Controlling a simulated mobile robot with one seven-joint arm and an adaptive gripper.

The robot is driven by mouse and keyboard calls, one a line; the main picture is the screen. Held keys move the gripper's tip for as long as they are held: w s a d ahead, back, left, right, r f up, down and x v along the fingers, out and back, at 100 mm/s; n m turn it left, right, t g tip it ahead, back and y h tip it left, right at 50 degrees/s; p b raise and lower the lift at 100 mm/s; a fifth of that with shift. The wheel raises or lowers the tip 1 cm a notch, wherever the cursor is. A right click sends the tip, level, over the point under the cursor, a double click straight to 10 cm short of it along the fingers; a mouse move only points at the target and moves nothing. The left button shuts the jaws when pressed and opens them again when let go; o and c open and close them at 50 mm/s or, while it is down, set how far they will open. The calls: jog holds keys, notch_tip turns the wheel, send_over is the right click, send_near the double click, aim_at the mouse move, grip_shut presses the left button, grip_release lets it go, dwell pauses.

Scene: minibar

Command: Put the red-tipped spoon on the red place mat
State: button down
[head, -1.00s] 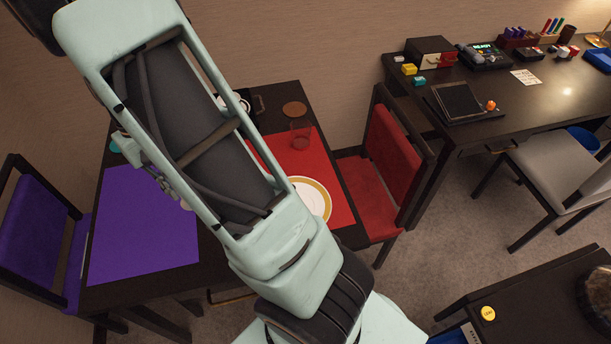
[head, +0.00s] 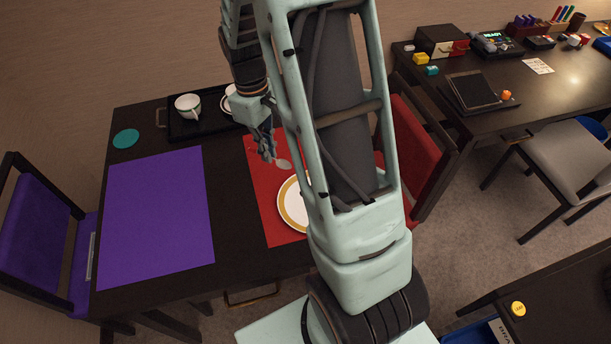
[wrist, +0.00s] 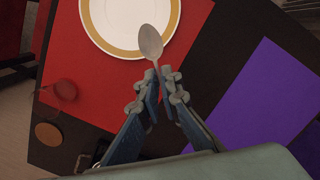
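My gripper (wrist: 162,88) is shut on the handle of a grey metal spoon (wrist: 150,42). In the head view the spoon (head: 283,163) and my gripper (head: 268,150) are over the red place mat (head: 268,205). The mat also shows in the wrist view (wrist: 95,85). A white plate with a gold rim (head: 290,208) lies on the mat. In the wrist view the spoon's bowl overlaps the plate's edge (wrist: 97,32). I cannot tell the spoon's height.
A clear glass (wrist: 62,91) and a brown coaster (wrist: 48,134) are left in the wrist view. A purple mat (head: 155,220), a teal coaster (head: 125,138) and a black tray (head: 205,128) with cups share the table. A red chair (head: 415,150) stands at the right.

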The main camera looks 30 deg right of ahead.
jog(key=d+f+n+b, duration=0.3)
jog(key=d+n, duration=0.1)
jog(key=n, duration=0.2)
jog(key=n+t+h, duration=0.1)
jog(key=n, duration=0.3)
send_over(280, 155)
jog(key=f, duration=0.9)
jog(key=shift+s+a+f, duration=0.15)
jog(key=shift+s+a, duration=0.1)
jog(key=shift+s, duration=0.1)
jog(key=shift+w+f, duration=0.4)
jog(key=shift+f, duration=1.65)
jog(key=shift+f, duration=0.2)
jog(key=c, duration=2.2)
grip_release()
